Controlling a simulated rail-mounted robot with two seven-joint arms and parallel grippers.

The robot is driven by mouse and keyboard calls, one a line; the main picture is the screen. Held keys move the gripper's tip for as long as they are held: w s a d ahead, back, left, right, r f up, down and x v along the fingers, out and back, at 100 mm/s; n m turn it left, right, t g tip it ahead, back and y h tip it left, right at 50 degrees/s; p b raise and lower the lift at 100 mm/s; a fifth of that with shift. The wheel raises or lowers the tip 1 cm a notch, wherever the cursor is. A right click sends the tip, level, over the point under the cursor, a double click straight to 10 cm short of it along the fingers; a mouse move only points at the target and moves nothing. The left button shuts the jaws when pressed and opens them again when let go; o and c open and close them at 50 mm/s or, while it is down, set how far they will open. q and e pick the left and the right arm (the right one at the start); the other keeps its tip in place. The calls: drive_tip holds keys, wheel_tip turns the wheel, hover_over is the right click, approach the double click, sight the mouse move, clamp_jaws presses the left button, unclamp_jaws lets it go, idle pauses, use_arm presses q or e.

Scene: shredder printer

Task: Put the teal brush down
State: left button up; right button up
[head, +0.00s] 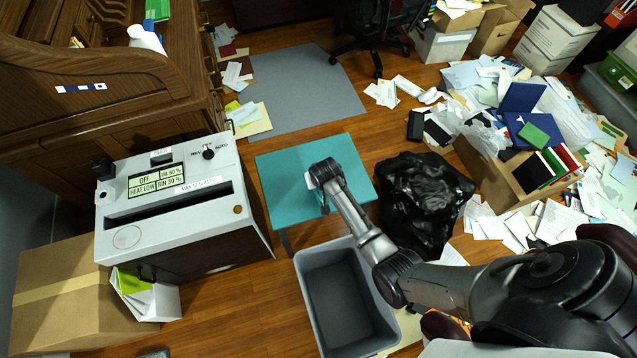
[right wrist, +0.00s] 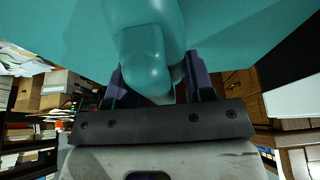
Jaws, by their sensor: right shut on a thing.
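My right gripper (head: 322,196) reaches from the right over the small teal table (head: 285,168) in the head view. In the right wrist view the right gripper (right wrist: 158,85) is shut on the teal brush (right wrist: 145,55), with a dark finger on each side of its smooth, rounded teal part. The teal tabletop (right wrist: 225,25) fills the view behind the brush. The brush and the tabletop are nearly the same colour, and I cannot tell whether they touch. In the head view the brush is hard to make out. My left gripper is not in view.
A grey shredder (head: 170,205) stands left of the table. An empty grey bin (head: 340,300) is in front of it, and a black bag (head: 425,200) is to its right. Papers and a cardboard box (head: 510,185) clutter the right side. The tabletop's left part is clear.

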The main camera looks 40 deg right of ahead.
drive_tip(key=shift+f, duration=0.65)
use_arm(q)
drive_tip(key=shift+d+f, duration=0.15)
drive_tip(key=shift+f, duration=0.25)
use_arm(e)
drive_tip(key=shift+f, duration=0.15)
drive_tip(key=o, duration=1)
